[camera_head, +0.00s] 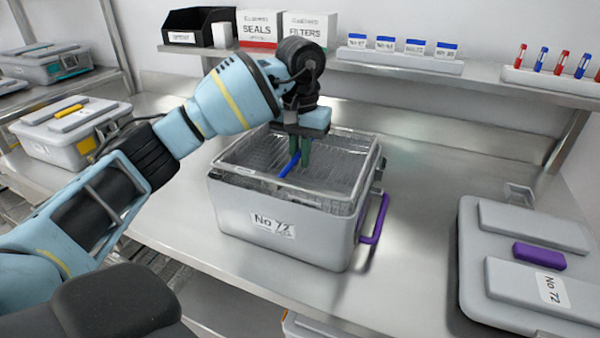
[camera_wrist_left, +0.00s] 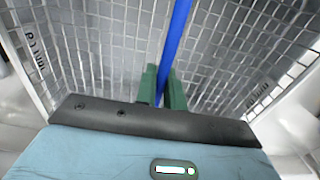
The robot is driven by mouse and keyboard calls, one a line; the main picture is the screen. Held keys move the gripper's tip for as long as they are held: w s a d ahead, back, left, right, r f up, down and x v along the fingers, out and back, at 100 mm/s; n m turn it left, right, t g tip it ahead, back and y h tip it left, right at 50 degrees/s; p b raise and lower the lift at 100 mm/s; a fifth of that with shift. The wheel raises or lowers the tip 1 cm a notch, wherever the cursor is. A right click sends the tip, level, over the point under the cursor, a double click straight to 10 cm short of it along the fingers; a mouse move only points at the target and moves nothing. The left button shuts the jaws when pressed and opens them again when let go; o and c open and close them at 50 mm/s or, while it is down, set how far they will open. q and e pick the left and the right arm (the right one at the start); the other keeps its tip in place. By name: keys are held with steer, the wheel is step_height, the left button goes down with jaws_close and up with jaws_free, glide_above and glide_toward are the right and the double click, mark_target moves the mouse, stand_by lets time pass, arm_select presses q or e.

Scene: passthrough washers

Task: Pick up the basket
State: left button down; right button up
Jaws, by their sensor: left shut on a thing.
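A wire mesh basket (camera_head: 335,192) sits inside a grey container labelled "No 72" (camera_head: 240,222) on the steel counter. The mesh also fills much of the left wrist view (camera_wrist_left: 100,50). A blue bar (camera_head: 289,166), likely the basket's handle, spans the basket; in the left wrist view it shows as a blue bar (camera_wrist_left: 175,45) running between the green fingers. My left gripper (camera_head: 303,165) points down into the basket, and its fingers (camera_wrist_left: 163,88) are shut on the blue bar. My right gripper is not in view.
A grey lid with a purple handle (camera_head: 540,257) lies on the counter at right. A purple latch bar (camera_head: 374,219) sticks out from the container's right side. Another closed case (camera_head: 70,130) stands at left. A shelf with boxes (camera_head: 310,28) runs behind.

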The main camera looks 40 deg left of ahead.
arm_select(q)
step_height(320, 180, up, 7)
steer(key=shift+f+p, duration=0.2)
steer(key=shift+p, duration=0.35)
steer(key=shift+r, duration=0.15)
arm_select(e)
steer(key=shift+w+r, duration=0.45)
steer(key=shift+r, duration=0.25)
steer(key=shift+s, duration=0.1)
arm_select(q)
step_height(320, 180, up, 17)
steer(key=p, duration=0.7)
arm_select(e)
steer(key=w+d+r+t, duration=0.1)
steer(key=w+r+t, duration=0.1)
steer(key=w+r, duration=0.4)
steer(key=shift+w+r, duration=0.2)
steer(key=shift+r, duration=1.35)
